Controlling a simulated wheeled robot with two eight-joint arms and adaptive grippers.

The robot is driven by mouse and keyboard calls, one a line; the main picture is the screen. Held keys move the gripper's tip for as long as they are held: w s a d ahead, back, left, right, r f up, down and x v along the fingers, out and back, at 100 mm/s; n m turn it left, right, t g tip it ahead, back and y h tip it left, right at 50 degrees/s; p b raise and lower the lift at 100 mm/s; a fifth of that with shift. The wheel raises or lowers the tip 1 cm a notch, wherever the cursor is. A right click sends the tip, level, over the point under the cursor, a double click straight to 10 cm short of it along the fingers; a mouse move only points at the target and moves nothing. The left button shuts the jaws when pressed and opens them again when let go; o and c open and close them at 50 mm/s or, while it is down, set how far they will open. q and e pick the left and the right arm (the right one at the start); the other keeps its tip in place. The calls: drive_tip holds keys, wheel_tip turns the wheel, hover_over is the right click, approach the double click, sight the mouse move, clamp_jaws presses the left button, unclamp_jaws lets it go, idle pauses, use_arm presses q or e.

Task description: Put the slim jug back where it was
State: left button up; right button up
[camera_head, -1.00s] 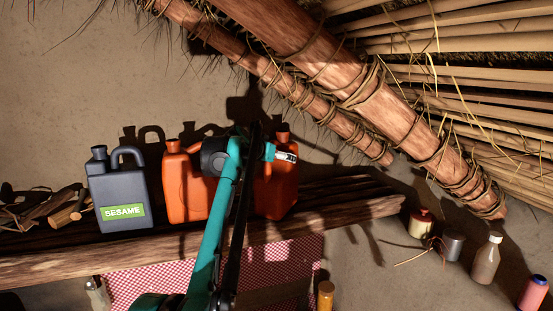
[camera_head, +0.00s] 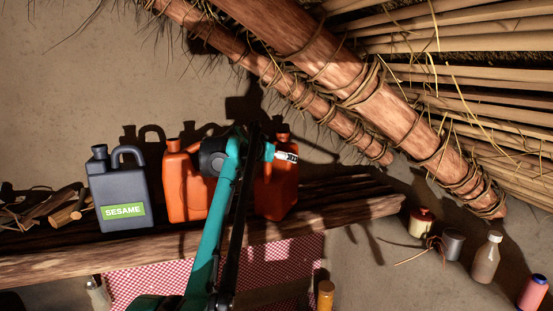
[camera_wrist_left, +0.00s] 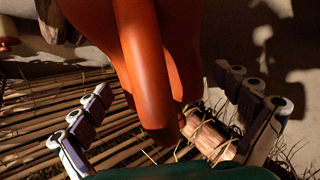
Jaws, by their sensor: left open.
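Two orange jugs stand upright on the wooden shelf in the head view: a left one (camera_head: 186,185) and a right one (camera_head: 277,188). They are partly hidden by my left arm. I cannot tell for sure which is the slim jug; the right one looks narrower. My left gripper (camera_head: 285,154) is at the upper part of the right jug. In the left wrist view the open fingers (camera_wrist_left: 163,83) lie on either side of an orange jug handle (camera_wrist_left: 145,60), with gaps visible between fingers and handle. My right gripper is not in view.
A dark jug labelled SESAME (camera_head: 119,190) stands left of the orange jugs, beside a pile of sticks (camera_head: 50,208). A thick roof beam (camera_head: 350,80) slopes down at the right. Several small containers, including a bottle (camera_head: 486,258), stand lower right. The shelf's right end (camera_head: 365,200) is bare.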

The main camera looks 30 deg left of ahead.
use_arm(q)
drive_tip(key=a+b+v, duration=0.1)
drive_tip(key=b+v, duration=0.1)
drive_tip(key=v, duration=0.9)
drive_tip(key=shift+s+d+r, duration=0.2)
drive_tip(key=shift+s+d, duration=0.1)
drive_tip(key=shift+d, duration=0.2)
drive_tip(key=s+d+f+g+h, duration=0.1)
drive_tip(key=s+d+f, duration=0.2)
drive_tip(key=d+f, duration=0.35)
drive_tip(key=s+d+f+m+g, duration=0.1)
drive_tip(key=s+d+f, duration=0.2)
drive_tip(key=d+f, duration=0.35)
drive_tip(key=s+d+f+g+h, duration=0.1)
drive_tip(key=s+d+f, duration=0.3)
drive_tip(key=d+f, duration=0.25)
drive_tip(key=s+d+f+g, duration=0.1)
drive_tip(key=s+d+f, duration=0.2)
drive_tip(key=s+f, duration=0.5)
drive_tip(key=s+d+f+g, duration=0.2)
drive_tip(key=s+d+f, duration=0.2)
drive_tip(key=s+f, duration=0.5)
wheel_tip(320, 180, down, 6)
drive_tip(key=shift+s+f+y, duration=0.2)
drive_tip(key=shift+s+y, duration=0.1)
drive_tip(key=shift+y, duration=0.1)
drive_tip(key=shift+d, duration=0.1)
